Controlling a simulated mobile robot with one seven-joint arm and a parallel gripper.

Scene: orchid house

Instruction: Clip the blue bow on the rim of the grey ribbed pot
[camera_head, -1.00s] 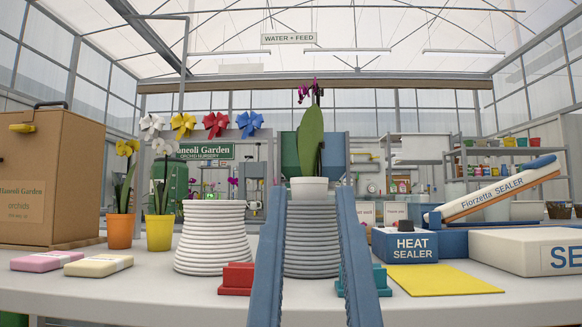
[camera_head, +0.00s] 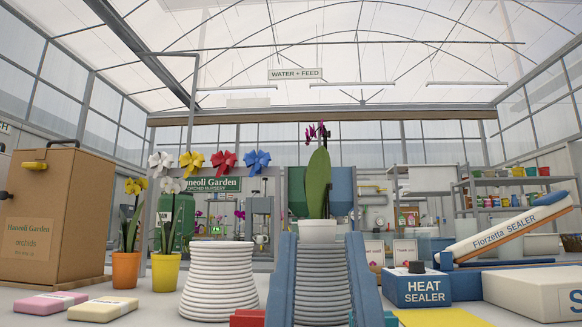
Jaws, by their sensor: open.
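The blue bow (camera_head: 257,161) sits at the right end of a row of bows along a grey rail at the back, left of the orchid. The grey ribbed pot (camera_head: 321,285) stands on the bench at the centre, behind my fingers. A small white pot (camera_head: 317,231) with a purple-flowered orchid (camera_head: 318,180) sits in its top and hides much of its rim. My gripper (camera_head: 321,238) has two blue fingers, apart and empty, in front of the grey pot. The pot shows between them, and I cannot tell how far behind it is.
A white ribbed pot (camera_head: 219,280) stands just left of the gripper. Red blocks (camera_head: 248,318) sit at the front. The heat sealer (camera_head: 417,285) and a yellow sheet (camera_head: 440,317) are at right. Potted orchids (camera_head: 125,268) and a tall box (camera_head: 55,218) stand at left.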

